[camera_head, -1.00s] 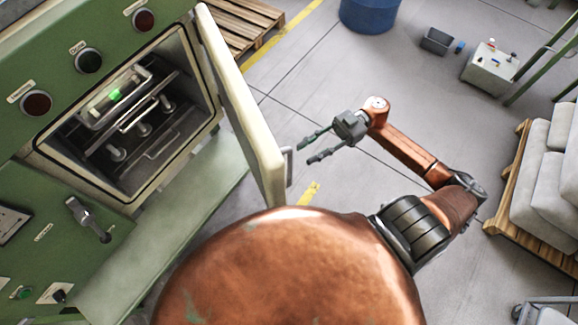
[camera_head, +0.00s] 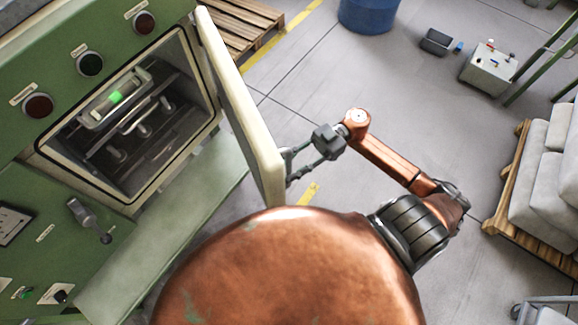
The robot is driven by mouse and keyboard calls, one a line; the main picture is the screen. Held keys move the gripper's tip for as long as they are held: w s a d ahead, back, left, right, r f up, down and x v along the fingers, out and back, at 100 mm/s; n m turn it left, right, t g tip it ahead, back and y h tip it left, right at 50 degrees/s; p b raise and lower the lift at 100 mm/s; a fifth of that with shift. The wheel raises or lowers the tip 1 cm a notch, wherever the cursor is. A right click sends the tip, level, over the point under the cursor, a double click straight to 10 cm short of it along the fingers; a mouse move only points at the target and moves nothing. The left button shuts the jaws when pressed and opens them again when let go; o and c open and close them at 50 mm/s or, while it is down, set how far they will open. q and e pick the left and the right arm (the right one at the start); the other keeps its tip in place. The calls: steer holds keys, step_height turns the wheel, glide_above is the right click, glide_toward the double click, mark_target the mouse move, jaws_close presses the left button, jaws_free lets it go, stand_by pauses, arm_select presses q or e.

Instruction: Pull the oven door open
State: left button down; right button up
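The oven (camera_head: 135,120) is a green unit at the left with a dark chamber. Its cream door (camera_head: 238,105) stands open, swung out to the right of the chamber. The door's small handle (camera_head: 287,160) is on the outer face near the free edge and is partly hidden by my fingers. My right gripper (camera_head: 291,166) comes in from the right and is at the handle, its two dark fingers apart. I cannot tell whether they touch the handle. My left gripper is not in view.
Inside the chamber is a rack with a vial glowing green (camera_head: 115,97). A green ledge (camera_head: 175,225) runs below the opening. A wooden pallet (camera_head: 235,25) and a blue barrel (camera_head: 367,12) stand behind. A pallet of grey sacks (camera_head: 540,180) is at the right.

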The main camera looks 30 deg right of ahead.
jaws_close()
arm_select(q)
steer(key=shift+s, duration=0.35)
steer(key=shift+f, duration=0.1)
arm_select(e)
steer(key=shift+d, duration=0.15)
